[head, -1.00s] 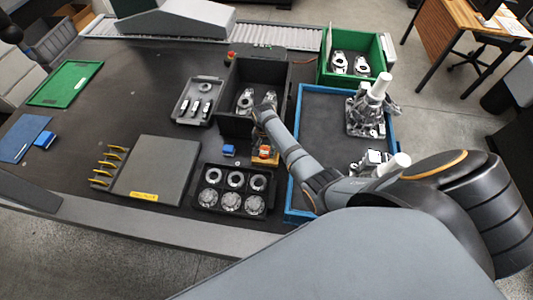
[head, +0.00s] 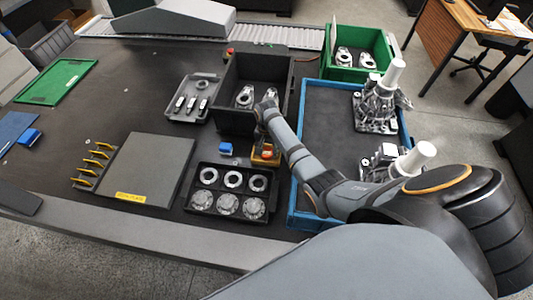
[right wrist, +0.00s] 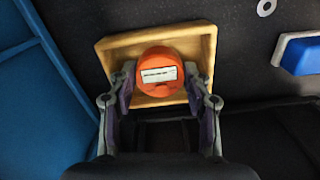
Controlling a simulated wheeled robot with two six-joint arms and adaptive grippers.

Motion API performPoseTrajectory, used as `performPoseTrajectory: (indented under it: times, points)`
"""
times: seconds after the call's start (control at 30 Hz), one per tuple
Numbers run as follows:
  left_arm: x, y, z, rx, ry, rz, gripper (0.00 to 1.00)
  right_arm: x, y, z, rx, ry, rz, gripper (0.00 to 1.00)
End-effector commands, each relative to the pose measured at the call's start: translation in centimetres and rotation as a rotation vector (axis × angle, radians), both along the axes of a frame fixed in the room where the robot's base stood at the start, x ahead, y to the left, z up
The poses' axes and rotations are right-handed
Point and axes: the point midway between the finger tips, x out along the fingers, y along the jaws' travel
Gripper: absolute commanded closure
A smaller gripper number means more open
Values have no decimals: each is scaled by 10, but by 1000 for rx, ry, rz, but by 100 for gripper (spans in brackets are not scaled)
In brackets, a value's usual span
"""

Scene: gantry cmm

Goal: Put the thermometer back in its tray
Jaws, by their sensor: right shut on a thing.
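The thermometer is orange and round with a white display; it shows in the right wrist view (right wrist: 158,74) and small in the head view (head: 267,149). My right gripper (right wrist: 158,86) is shut on it, one finger on each side. The light wooden tray (right wrist: 203,42) lies around and beneath the thermometer in the right wrist view; in the head view it is mostly hidden (head: 262,161). I cannot tell whether the thermometer touches the tray floor. My left gripper is not in view.
A blue-rimmed tray (head: 293,200) with metal castings stands right of the wooden tray. A black bin (head: 235,122) stands behind, a black tray of round parts (head: 230,213) in front. A small blue block (head: 226,148) lies to the left.

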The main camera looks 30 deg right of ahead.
Motion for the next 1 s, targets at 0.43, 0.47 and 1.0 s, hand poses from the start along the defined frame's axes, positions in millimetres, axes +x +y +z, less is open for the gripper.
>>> performPoseTrajectory:
  times: [0.43,0.47,1.0]
  points:
    - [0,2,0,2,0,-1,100,0,0,-2,0,0,0,41]
    - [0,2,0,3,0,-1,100,0,0,-2,0,0,0,41]
    - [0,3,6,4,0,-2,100,1,0,86,1,-4,0,41]
